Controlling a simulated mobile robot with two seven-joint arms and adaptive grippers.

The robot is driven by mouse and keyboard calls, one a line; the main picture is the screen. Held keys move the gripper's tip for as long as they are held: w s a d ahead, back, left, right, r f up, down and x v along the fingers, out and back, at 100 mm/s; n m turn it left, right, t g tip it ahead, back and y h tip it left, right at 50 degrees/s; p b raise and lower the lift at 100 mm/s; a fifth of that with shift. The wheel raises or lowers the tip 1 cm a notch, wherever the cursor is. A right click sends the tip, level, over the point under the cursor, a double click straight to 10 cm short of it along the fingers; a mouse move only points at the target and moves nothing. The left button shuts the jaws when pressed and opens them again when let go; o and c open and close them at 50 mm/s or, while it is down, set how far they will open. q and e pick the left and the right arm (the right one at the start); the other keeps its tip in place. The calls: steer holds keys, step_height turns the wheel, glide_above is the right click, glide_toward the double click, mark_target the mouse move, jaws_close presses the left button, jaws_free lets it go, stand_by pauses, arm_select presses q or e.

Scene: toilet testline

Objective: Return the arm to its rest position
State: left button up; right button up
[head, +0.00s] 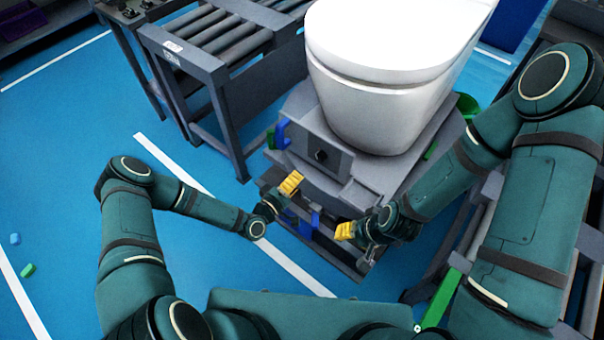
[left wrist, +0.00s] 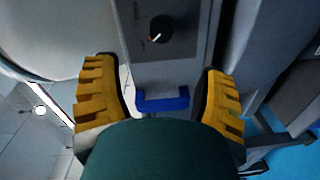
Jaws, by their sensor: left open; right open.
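My left gripper (head: 290,183) is in front of the grey test stand, below its knob panel, with a yellow fingertip showing. In the left wrist view its two yellow fingers (left wrist: 160,98) are wide apart, with nothing held. A blue handle (left wrist: 163,101) appears between them; I cannot tell how far away it is. My right gripper (head: 345,231) is low at the front right of the stand. Its yellow tip shows; the rest is partly hidden by the wrist, and I see nothing in it.
A white toilet (head: 385,85) sits on the grey stand (head: 370,170), close behind both grippers. The panel has a black knob (head: 321,156). A roller conveyor (head: 180,55) stands at the back left. Blue floor at the left is mostly clear, with a small green piece (head: 28,270).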

arm_select(q)
steer(key=shift+s, duration=0.1)
stand_by(0.6)
steer(key=s+a+r+m+g+y, duration=0.1)
steer(key=s+r+m+g+y, duration=0.1)
steer(key=s+g, duration=0.4)
steer(key=s+a+r+m+g+y, duration=0.2)
steer(key=s+m+g, duration=0.3)
steer(key=s, duration=0.7)
steer(key=shift+r+g+y, duration=0.5)
steer(key=shift+g+y, duration=0.4)
steer(key=shift+g, duration=0.1)
